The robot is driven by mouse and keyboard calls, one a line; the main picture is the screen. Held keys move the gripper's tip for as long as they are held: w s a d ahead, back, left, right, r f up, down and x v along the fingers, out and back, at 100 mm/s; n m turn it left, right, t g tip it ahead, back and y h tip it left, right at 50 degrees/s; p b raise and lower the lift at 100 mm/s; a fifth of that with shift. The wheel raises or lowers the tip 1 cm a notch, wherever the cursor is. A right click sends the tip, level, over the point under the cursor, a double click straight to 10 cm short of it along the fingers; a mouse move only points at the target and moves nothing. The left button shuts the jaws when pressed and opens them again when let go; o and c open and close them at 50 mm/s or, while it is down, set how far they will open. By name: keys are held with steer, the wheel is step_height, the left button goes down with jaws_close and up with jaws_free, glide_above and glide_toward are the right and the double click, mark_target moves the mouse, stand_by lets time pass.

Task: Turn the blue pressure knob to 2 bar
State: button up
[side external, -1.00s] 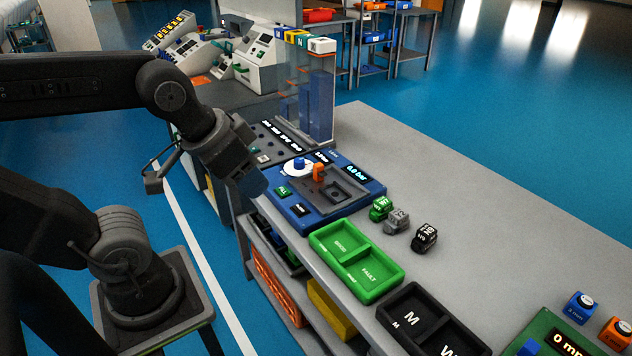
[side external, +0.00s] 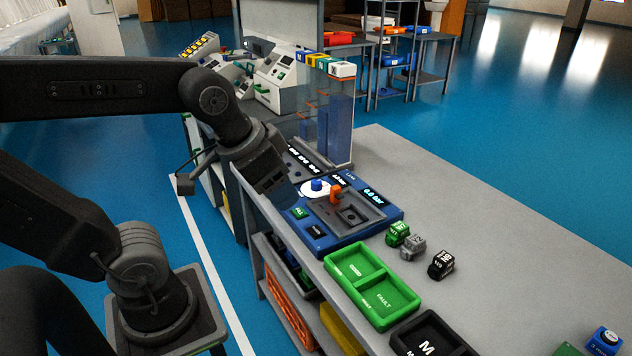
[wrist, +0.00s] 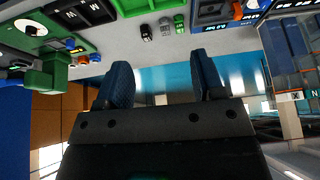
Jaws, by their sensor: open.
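The blue pressure knob (side external: 317,185) stands on a white round dial on the blue test panel (side external: 345,238). A display (side external: 373,197) on the panel appears to read 0.0 bar. My gripper (side external: 284,188) is in the air to the left of the knob in the side view, apart from it. In the wrist view my gripper (wrist: 163,80) shows two blue fingers spread apart with nothing between them. I cannot clearly make out the knob in the wrist view.
An orange lever (side external: 335,195) stands close beside the knob. Green (side external: 352,320) and black (side external: 405,335) trays and several small cubes (side external: 413,245) lie in front of the panel. A clear column (side external: 335,120) rises behind.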

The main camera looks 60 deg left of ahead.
steer(key=w+a+r+g, duration=0.1)
steer(key=w+a, duration=0.2)
steer(key=w, duration=0.2)
steer(key=w+a+r, duration=0.2)
steer(key=w, duration=0.3)
steer(key=m+g, duration=0.3)
steer(key=g, duration=0.1)
glide_above(316, 181)
step_height(316, 181, down, 17)
step_height(316, 181, down, 13)
steer(key=shift+r, duration=0.1)
steer(key=c, duration=0.9)
